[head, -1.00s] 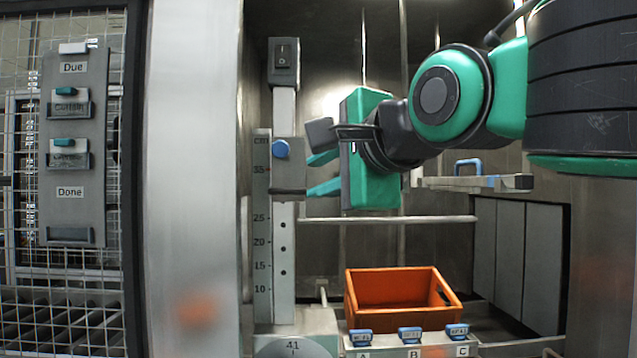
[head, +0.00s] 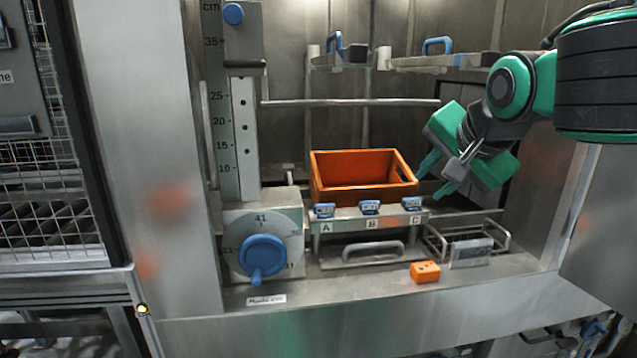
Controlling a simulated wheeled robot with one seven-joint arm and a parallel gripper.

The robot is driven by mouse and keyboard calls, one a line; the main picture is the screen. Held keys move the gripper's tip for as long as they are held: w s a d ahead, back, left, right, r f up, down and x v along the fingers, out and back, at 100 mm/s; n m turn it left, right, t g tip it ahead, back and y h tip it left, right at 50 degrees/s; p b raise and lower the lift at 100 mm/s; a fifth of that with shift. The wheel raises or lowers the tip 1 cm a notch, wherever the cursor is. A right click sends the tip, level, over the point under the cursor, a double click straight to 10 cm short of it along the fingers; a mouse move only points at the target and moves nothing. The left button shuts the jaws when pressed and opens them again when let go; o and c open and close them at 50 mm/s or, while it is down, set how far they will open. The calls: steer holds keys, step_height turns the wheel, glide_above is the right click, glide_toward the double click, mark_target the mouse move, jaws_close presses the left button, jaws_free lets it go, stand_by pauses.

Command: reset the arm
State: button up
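My gripper (head: 436,183) is on the right in the head view, tilted down and to the left. Its two green fingers are spread apart with nothing between them. The fingertips appear near the right end of the orange crate (head: 362,193) and the blue tag marked C; I cannot tell the exact distance. My arm reaches in from the upper right, bent at the wrist.
A post with a centimetre scale (head: 219,120) and a blue dial (head: 263,256) stand left of the crate. Blue tags sit on a ledge (head: 345,226) marked A, B, C. A small orange block (head: 425,272) and wire basket (head: 468,240) are at the right front. Bars cross behind.

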steer(key=s+d+f+n+g+h, duration=0.1)
steer(key=s+d+f+g, duration=0.1)
steer(key=s+d+f, duration=0.45)
steer(key=s+d+f+n+g+h, duration=0.1)
steer(key=s+d+f+g, duration=0.25)
steer(key=d+f, duration=0.45)
steer(key=s+d+f+n+g+y, duration=0.1)
steer(key=s+f, duration=0.3)
steer(key=s, duration=0.4)
steer(key=s+d+f+g, duration=0.3)
steer(key=s+d+f, duration=0.1)
steer(key=s, duration=0.4)
steer(key=shift+s+d+f+n+y, duration=0.25)
steer(key=shift+f+n+y, duration=0.15)
steer(key=shift+f, duration=0.15)
steer(key=shift+w, duration=0.1)
steer(key=shift+w+f, duration=0.2)
steer(key=shift+w, duration=0.4)
